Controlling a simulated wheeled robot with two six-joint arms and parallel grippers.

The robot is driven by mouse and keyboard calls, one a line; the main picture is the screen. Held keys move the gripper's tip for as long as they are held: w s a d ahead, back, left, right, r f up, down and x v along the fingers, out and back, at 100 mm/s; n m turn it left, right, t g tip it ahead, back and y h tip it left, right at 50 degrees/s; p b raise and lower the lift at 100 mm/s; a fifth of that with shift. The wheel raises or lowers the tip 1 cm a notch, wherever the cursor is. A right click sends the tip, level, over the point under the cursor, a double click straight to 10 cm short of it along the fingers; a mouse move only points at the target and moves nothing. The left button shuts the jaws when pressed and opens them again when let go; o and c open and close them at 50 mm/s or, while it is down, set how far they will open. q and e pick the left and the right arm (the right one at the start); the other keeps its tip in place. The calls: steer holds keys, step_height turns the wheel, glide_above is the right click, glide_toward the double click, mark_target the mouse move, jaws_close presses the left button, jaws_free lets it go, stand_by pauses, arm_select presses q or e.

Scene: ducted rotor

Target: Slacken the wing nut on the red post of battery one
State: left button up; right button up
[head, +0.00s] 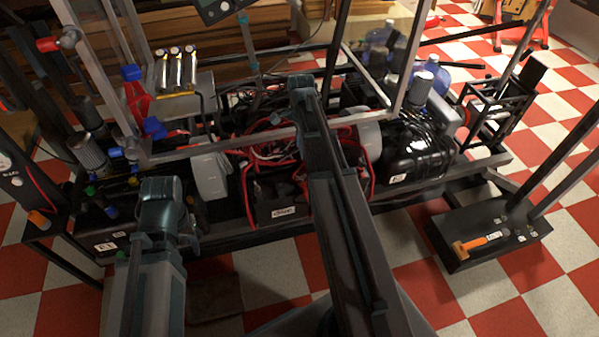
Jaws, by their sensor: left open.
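A black battery box (284,212) with a white label sits in the middle of the frame, with red cables (262,148) around and behind it. I cannot read which battery it is. The red post and wing nut cannot be made out; my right arm covers part of this area. My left gripper (168,208) is at the lower left, left of the battery box and apart from it; it is open, with its fingertips hard to see. My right gripper (303,92) is over the back of the frame above the cables; its fingers cannot be made out.
Grey metal bars (222,148) cross above the machinery. A black labelled box (412,150) with coiled cable stands to the right. Blue-capped fittings (153,128) stand at the left.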

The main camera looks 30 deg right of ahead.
mark_target(301, 175)
steer(key=shift+f+b, duration=6.9)
steer(key=shift+c, duration=0.2)
jaws_close()
